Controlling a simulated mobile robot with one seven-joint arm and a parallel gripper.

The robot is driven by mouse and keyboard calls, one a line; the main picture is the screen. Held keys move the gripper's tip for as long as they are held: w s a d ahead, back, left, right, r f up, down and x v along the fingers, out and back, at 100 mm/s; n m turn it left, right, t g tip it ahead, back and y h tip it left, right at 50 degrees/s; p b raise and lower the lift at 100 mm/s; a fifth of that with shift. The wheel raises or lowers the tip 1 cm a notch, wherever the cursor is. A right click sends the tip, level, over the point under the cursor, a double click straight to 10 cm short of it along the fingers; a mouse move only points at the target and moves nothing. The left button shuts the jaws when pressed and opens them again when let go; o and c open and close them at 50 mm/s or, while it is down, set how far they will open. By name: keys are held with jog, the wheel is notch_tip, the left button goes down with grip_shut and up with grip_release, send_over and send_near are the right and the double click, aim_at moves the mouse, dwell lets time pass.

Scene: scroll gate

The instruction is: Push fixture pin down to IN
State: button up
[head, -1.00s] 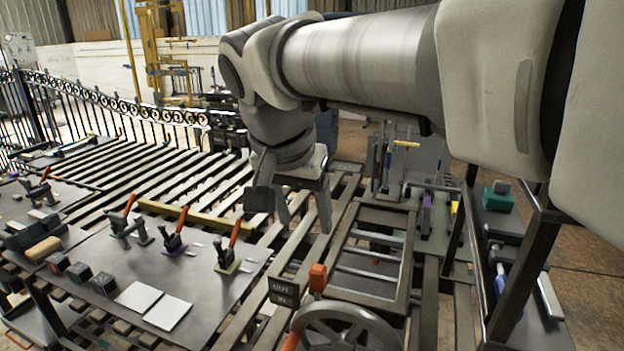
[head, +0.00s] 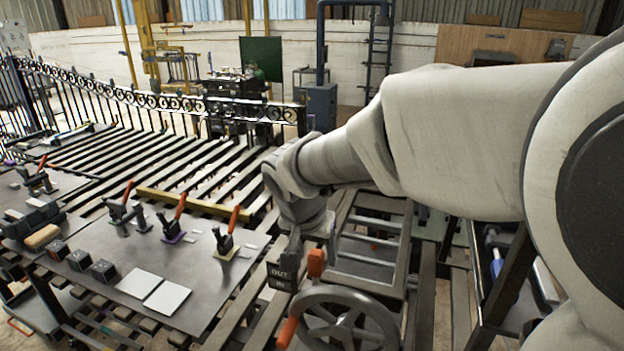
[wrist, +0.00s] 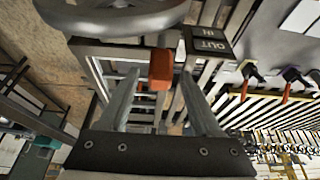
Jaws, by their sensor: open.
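The fixture pin has an orange knob (head: 316,263) and stands just right of a dark OUT/IN sign (head: 283,274), level with its upper OUT part. In the wrist view the orange knob (wrist: 161,69) appears between the fingertips of my gripper (wrist: 160,76), with space visible on both sides. The sign shows upside down (wrist: 208,42) there. My gripper is open and empty, low over the frame beside the pin. In the head view its fingers are largely hidden behind the wrist and sign. I cannot tell how far the knob is from the fingers in depth.
A grey handwheel (head: 345,322) with an orange handle stands just in front of the pin. A bench (head: 180,262) with several red-handled clamps lies to the left. A dark shelf rack (head: 500,285) stands to the right.

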jog(key=shift+w+f, duration=0.15)
jog(key=shift+f, duration=0.3)
jog(key=shift+c, duration=0.2)
grip_shut()
dwell(1.0)
